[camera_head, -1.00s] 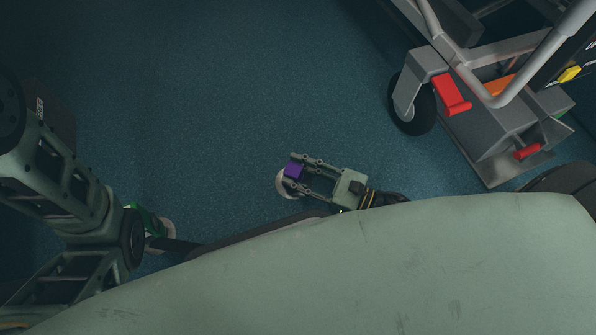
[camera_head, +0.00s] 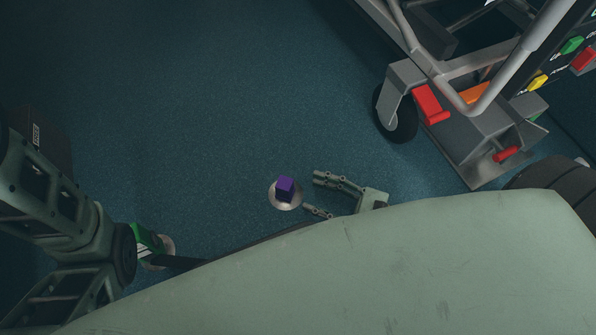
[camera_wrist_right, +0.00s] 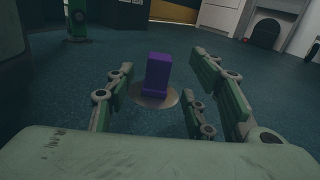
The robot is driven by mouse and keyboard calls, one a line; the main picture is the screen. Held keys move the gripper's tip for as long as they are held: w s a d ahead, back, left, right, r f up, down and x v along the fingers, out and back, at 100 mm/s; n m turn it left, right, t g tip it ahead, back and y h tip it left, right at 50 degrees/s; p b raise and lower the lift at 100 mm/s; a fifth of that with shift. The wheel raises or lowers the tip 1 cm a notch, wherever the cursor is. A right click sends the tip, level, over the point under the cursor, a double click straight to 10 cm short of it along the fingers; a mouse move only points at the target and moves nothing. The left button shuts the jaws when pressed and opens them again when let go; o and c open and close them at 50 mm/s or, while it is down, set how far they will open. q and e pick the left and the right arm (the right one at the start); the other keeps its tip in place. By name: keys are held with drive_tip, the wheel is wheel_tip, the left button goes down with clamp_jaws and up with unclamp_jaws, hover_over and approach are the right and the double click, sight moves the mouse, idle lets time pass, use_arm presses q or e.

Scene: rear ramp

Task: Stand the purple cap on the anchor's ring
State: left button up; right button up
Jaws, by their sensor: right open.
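The purple cap (camera_head: 285,187) is a small block standing upright on a round pale metal disc (camera_head: 286,205), apparently the anchor's ring, on the blue floor. In the right wrist view the purple cap (camera_wrist_right: 158,74) stands on the disc (camera_wrist_right: 171,101), straight ahead between my fingers. My right gripper (camera_head: 314,193) is open and empty, just right of the cap and apart from it. It also shows in the right wrist view (camera_wrist_right: 161,70) with fingers spread. My left arm is at the left, but its gripper is not visible.
A wheeled metal cart (camera_head: 440,65) with a red pedal (camera_head: 430,104) stands at upper right. A green object (camera_head: 148,242) on another round base sits at lower left, partly hidden by my arm. The floor above the cap is clear.

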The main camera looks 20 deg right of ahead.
drive_tip(key=shift+p+v, duration=0.45)
drive_tip(key=shift+v, duration=1.75)
drive_tip(key=shift+w, duration=0.1)
